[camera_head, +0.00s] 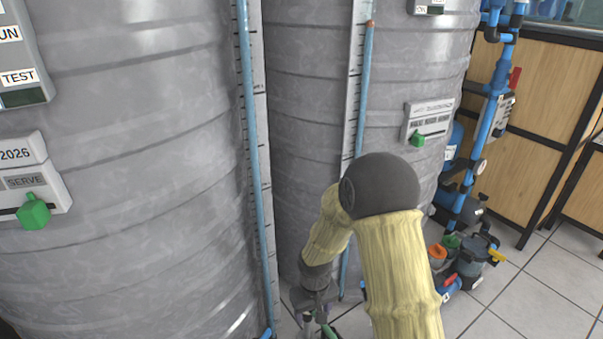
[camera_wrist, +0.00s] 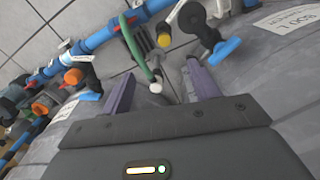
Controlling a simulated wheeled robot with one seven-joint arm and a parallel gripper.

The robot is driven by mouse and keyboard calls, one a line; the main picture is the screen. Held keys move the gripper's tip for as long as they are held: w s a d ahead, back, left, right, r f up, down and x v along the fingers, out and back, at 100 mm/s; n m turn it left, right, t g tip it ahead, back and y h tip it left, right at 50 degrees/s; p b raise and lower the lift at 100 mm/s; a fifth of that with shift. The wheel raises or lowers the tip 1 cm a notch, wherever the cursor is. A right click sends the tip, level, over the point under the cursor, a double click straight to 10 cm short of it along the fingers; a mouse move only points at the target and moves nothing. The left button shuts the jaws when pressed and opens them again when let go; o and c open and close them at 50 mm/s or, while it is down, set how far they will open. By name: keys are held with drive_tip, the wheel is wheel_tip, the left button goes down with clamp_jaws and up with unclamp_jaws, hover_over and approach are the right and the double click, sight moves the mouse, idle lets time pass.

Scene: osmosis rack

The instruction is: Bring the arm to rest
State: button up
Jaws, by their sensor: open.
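My arm (camera_head: 390,250), in a pale yellow sleeve with a dark rounded elbow, reaches down in front of the grey tanks in the head view. My gripper (camera_head: 318,322) hangs low near the bottom edge there, partly cut off. In the wrist view my gripper (camera_wrist: 160,88) has its two purple-grey fingers apart. A green handle with a white tip (camera_wrist: 152,84) shows between the fingers. I cannot tell how far it is from them, and no object is seen held.
Large ribbed grey tanks (camera_head: 140,150) fill the left and middle, with blue sight tubes (camera_head: 252,150). A small panel with a green knob (camera_head: 417,138) is on a tank. Blue piping (camera_wrist: 95,42) with valves runs close by in the wrist view. Tiled floor (camera_head: 545,290) is clear at right.

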drive_tip(key=s+d+r+m+t+p, duration=0.1)
drive_tip(key=s+d+r+p, duration=0.25)
drive_tip(key=r, duration=0.45)
drive_tip(key=s+d+r+m+t+p, duration=0.1)
drive_tip(key=s+d+r+m+p, duration=0.1)
drive_tip(key=s+d+r, duration=0.45)
drive_tip(key=s+d+r+m+p, duration=0.1)
drive_tip(key=s+d+r+p, duration=0.15)
drive_tip(key=r, duration=0.75)
wheel_tip(320, 180, up, 38)
drive_tip(key=p, duration=3.8)
drive_tip(key=shift+w, duration=0.35)
drive_tip(key=shift+f, duration=0.15)
